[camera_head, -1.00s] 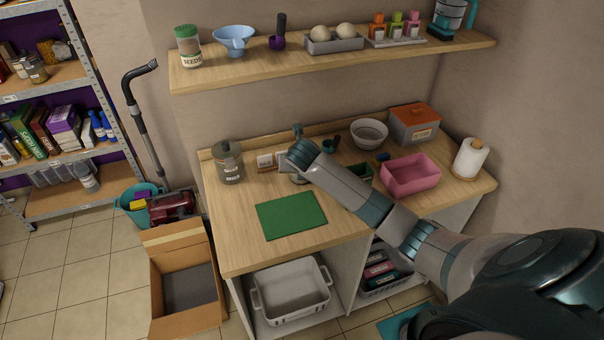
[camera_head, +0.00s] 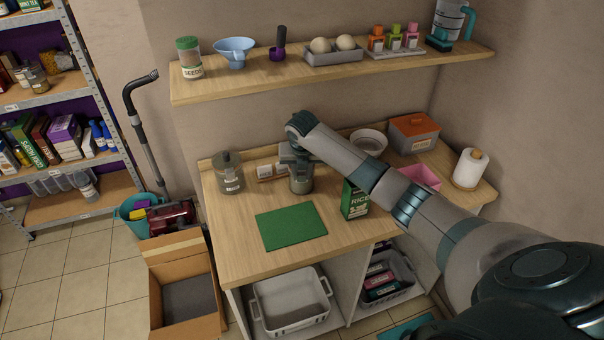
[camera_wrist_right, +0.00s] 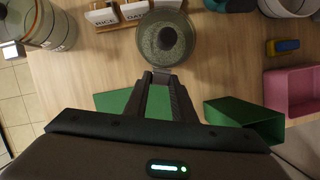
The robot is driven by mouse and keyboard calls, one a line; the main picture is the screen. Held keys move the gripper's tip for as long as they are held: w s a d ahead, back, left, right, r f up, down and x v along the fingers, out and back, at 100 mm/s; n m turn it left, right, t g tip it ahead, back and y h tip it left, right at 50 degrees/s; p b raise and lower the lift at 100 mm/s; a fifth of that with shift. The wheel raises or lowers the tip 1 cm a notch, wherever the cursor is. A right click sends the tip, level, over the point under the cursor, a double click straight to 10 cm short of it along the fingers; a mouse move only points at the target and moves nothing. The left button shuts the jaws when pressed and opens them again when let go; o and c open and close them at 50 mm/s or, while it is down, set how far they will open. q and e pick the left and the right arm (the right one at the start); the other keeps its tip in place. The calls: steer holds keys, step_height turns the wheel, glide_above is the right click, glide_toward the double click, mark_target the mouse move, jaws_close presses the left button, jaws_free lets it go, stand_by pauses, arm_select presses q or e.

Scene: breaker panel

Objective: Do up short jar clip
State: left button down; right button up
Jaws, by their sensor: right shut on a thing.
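The short jar (camera_head: 301,182) stands on the wooden counter, with grey-green contents and a lid on top. In the right wrist view the jar (camera_wrist_right: 167,42) is seen from above, with a round dark knob on its lid. My right gripper (camera_head: 292,152) is at the upper part of the jar, partly hidden by its own wrist. In the wrist view my right gripper (camera_wrist_right: 161,78) has its fingertips close together on the small clip (camera_wrist_right: 163,73) at the jar's near side. The clip's exact position is mostly hidden by the fingers. My left gripper is not in view.
A taller labelled jar (camera_head: 229,174) stands to the left. Small label cards (camera_head: 267,171) are beside the short jar. A green mat (camera_head: 290,226) lies in front. A green rice box (camera_head: 354,199) and a pink bin (camera_head: 421,176) are to the right.

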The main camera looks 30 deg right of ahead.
steer(key=o, duration=1.1)
steer(key=shift+f, duration=0.1)
steer(key=shift+c, duration=0.2)
steer(key=b+v, duration=0.6)
steer(key=v, duration=1.1)
steer(key=shift+r, duration=0.2)
